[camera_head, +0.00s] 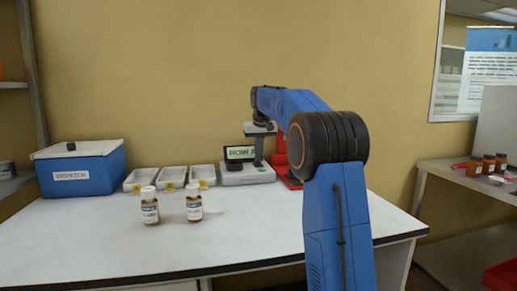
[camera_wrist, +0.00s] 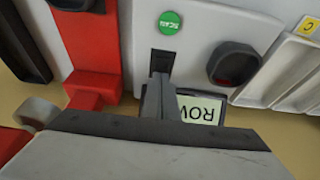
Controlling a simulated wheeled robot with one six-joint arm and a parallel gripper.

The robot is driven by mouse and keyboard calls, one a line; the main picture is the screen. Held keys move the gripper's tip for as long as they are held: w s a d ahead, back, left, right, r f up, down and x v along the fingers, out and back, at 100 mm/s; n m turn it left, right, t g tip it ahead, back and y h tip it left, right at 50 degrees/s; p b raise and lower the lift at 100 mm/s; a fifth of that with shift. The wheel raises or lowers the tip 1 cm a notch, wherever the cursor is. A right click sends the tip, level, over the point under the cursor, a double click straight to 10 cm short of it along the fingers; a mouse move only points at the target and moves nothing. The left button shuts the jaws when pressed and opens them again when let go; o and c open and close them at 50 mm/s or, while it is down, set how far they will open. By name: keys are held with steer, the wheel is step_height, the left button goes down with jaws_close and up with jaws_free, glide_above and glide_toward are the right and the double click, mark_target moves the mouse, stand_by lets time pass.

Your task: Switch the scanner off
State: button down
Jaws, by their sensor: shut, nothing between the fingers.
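The scanner (camera_head: 247,173) is a pale grey unit on the white bench, with a lit display (camera_head: 240,153) at its left back. In the wrist view its top (camera_wrist: 200,30) shows a green SCAN button (camera_wrist: 169,23), a black switch-like part (camera_wrist: 163,58) and the display (camera_wrist: 203,108), upside down and partly covered. My gripper (camera_head: 258,163) points down over the scanner. Its fingers, also in the wrist view (camera_wrist: 161,82), are shut and empty, with tips by the black part. I cannot tell whether they touch it.
A red stand (camera_head: 281,150) is close on the scanner's right. White trays (camera_head: 172,177), two labelled bottles (camera_head: 149,207) (camera_head: 194,204) and a blue dispatch box (camera_head: 80,172) are to the left. The front bench is clear.

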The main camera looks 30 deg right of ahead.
steer(key=shift+f, duration=0.2)
steer(key=shift+w+f, duration=0.1)
steer(key=shift+f, duration=0.15)
stand_by(0.5)
steer(key=shift+s+a+f, duration=0.1)
steer(key=shift+s+a, duration=0.1)
steer(key=shift+s, duration=0.6)
steer(key=v, duration=1.4)
steer(key=shift+w+r, duration=0.25)
steer(key=shift+w, duration=0.05)
steer(key=shift+d, duration=0.1)
